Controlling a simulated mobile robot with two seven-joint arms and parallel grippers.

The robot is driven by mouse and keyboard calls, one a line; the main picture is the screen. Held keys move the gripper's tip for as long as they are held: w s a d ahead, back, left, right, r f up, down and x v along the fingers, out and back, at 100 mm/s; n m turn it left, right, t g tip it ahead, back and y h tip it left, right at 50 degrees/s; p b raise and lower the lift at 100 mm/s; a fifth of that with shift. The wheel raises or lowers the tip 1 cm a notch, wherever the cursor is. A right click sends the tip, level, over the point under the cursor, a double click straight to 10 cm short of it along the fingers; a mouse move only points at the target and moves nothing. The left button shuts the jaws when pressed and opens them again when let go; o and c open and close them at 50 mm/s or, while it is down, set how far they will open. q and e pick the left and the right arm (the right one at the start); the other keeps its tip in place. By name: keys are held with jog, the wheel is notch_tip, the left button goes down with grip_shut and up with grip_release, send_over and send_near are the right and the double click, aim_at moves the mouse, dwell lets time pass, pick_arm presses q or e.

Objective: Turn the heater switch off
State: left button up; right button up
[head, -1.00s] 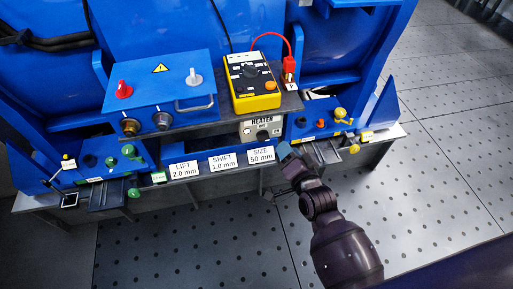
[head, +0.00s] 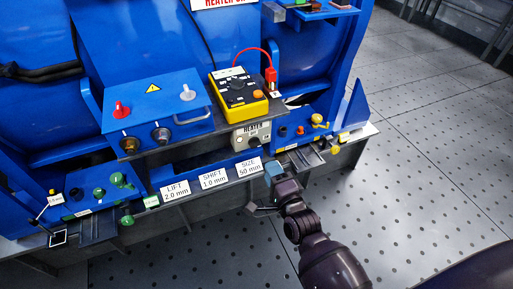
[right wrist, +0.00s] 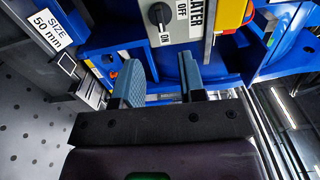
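The heater switch is a dark rotary knob on a pale plate (head: 251,135), below the yellow meter. In the right wrist view the dark knob (right wrist: 159,14) sits at the top, beside printed ON and OFF. Its light mark seems to face ON. My right gripper (head: 274,172) is below and slightly right of the switch in the head view. In the right wrist view its two blue-grey fingers (right wrist: 161,78) are apart with nothing between them. They point towards the plate and do not touch the knob. My left gripper is in neither view.
A yellow meter (head: 239,92) with a red lead stands above the switch. A blue box (head: 157,108) with knobs is left of it. White LIFT, SHIFT and SIZE labels (head: 213,179) line the front ledge. A blue block with small knobs (head: 300,130) is at right.

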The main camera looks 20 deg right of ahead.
aim_at(256, 144)
jog(key=w+b, duration=0.2)
jog(key=w, duration=0.8)
jog(key=shift+w+a, duration=0.25)
jog(key=shift+a, duration=0.05)
grip_shut()
